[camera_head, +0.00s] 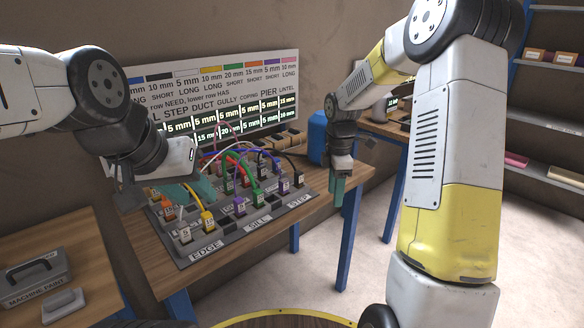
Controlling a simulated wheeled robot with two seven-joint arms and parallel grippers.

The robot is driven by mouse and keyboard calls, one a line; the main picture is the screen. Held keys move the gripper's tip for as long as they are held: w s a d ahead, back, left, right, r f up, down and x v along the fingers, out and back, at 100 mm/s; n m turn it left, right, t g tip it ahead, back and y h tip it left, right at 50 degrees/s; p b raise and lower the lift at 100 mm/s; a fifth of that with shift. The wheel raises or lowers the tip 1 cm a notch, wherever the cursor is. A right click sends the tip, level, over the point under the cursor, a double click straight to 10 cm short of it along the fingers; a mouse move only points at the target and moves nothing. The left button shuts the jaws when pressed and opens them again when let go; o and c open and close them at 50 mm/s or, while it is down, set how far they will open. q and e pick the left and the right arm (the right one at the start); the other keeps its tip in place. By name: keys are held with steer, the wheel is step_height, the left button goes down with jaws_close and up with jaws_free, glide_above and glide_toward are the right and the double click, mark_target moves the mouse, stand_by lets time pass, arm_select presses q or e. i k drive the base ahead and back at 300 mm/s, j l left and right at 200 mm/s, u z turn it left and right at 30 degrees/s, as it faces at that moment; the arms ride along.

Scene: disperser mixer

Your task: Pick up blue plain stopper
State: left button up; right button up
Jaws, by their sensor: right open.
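I cannot single out a blue plain stopper; the plugs on the grey panel (255,237) are small and partly hidden by cables and my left arm. The panel lies on the wooden table and carries several coloured plugs, among them a yellow one (208,221), an orange one (168,212) and a purple one (284,186). My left gripper (200,188) is over the panel's back left, its teal fingers partly hidden, so its opening is unclear. My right gripper (337,190) hangs fingers down beside the panel's right end, open, with nothing visible in it.
A white chart board (215,95) with coloured blocks and lit displays stands behind the panel. A blue object (317,135) stands at the table's back right. A grey machine paint case (35,278) lies on a wooden surface at lower left. Shelves (545,125) stand at right.

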mark_target(275, 170)
steer(key=i+l+u, duration=0.25)
steer(key=i, duration=0.2)
steer(key=i+l+u, duration=0.3)
steer(key=i, duration=0.15)
steer(key=i+j, duration=0.05)
steer(key=j, duration=0.05)
